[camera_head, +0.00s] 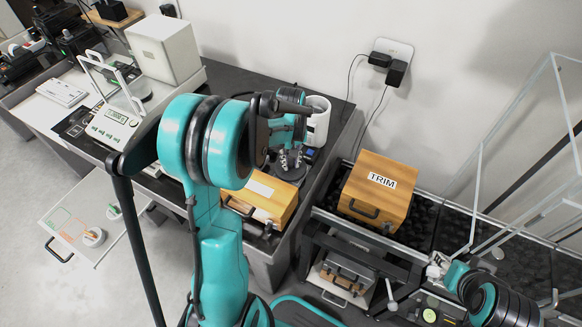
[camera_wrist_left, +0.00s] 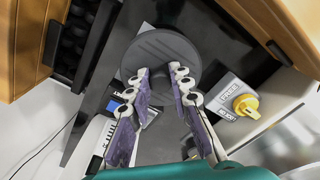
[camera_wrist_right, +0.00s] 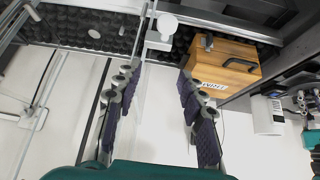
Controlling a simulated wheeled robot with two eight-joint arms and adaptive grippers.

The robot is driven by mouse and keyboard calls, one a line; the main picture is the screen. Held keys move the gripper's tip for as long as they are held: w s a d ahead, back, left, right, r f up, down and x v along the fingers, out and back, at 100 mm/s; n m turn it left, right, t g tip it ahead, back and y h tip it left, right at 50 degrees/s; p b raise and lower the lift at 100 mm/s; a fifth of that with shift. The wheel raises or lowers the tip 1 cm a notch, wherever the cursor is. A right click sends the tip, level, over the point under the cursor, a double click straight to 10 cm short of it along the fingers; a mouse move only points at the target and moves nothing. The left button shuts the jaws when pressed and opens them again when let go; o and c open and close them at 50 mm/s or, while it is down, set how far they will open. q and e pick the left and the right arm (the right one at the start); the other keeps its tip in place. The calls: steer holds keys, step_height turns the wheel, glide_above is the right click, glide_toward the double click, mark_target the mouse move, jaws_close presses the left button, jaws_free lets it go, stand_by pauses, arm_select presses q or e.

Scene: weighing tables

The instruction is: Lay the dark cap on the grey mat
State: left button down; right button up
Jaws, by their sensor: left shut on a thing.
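The dark cap (camera_wrist_left: 160,55) is a round, dark grey disc at the fingertips of my left gripper (camera_wrist_left: 162,80) in the left wrist view. The fingers are closed on it, with their tips over its near part. In the head view the left gripper (camera_head: 289,158) is over the dark table, and the cap (camera_head: 288,174) shows partly below its fingertips. I cannot tell the gap between cap and table. My right gripper (camera_wrist_right: 157,80) is open and empty in the right wrist view. I cannot pick out the grey mat with certainty.
A white cylinder (camera_head: 318,120) stands close behind the left gripper. A wooden box (camera_head: 262,198) is in front, and the TRIM box (camera_head: 377,190) is to the right. A yellow knob (camera_wrist_left: 245,104) is beside the cap in the left wrist view. Clear panels (camera_head: 520,150) rise near the right arm.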

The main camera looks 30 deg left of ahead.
arm_select(q)
step_height(320, 180, down, 2)
steer(key=shift+f, duration=0.1)
arm_select(e)
steer(key=shift+f, duration=0.5)
arm_select(q)
steer(key=c, duration=1.8)
jaws_free()
steer(key=shift+f+b, duration=0.1)
steer(key=shift+b, duration=0.25)
steer(key=o, duration=0.4)
steer(key=shift+o, duration=0.2)
arm_select(e)
steer(key=shift+f, duration=0.15)
